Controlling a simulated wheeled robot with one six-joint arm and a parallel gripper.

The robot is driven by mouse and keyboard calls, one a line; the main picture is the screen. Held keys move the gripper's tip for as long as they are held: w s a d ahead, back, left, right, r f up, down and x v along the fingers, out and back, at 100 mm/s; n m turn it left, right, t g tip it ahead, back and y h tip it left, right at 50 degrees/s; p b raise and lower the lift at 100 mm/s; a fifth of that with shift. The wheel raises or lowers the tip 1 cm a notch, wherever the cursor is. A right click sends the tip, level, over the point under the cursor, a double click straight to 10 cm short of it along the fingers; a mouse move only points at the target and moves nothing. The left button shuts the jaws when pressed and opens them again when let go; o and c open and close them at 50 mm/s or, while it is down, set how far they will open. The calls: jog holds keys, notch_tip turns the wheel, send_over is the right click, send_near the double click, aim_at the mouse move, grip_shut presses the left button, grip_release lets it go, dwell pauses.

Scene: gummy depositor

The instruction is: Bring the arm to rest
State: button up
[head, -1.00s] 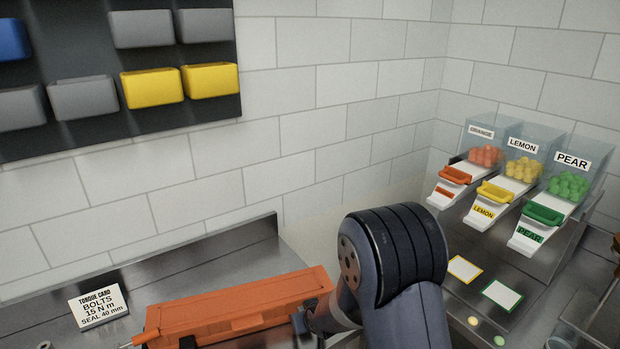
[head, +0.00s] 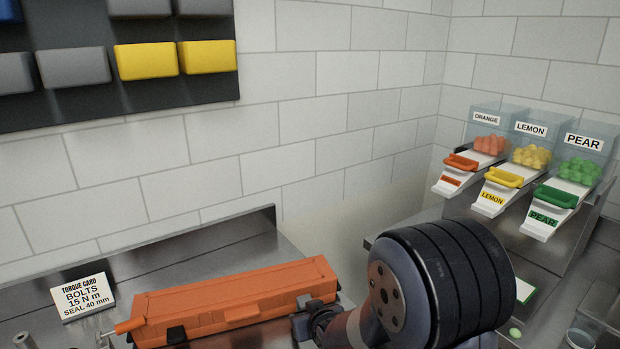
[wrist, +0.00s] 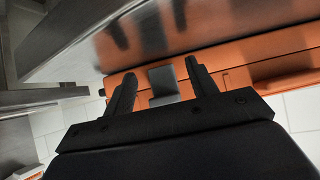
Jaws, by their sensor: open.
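My gripper (wrist: 158,88) shows in the wrist view with its two dark fingers apart and nothing between them. Beyond the fingers is an orange toolbox (wrist: 225,62) with a grey latch (wrist: 164,84); I cannot tell whether the fingers touch it. In the head view my arm (head: 440,285) rises at the lower middle, and the orange toolbox (head: 230,300) lies on the steel bench to its left. The gripper's fingertips are hidden in the head view.
A torque card (head: 83,294) stands on the bench at left. Orange, lemon and pear dispensers (head: 530,160) stand on the right counter behind my arm. Bins (head: 146,61) hang on the wall panel at upper left.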

jog(key=shift+s+f+t+b, duration=0.1)
jog(key=shift+f+t+b, duration=0.35)
jog(key=shift+b, duration=0.2)
jog(key=shift+d+b, duration=0.1)
jog(key=shift+b, duration=0.3)
jog(key=shift+r+t+y, duration=0.1)
jog(key=shift+t+y, duration=0.2)
jog(key=shift+t, duration=0.05)
jog(key=shift+r, duration=0.1)
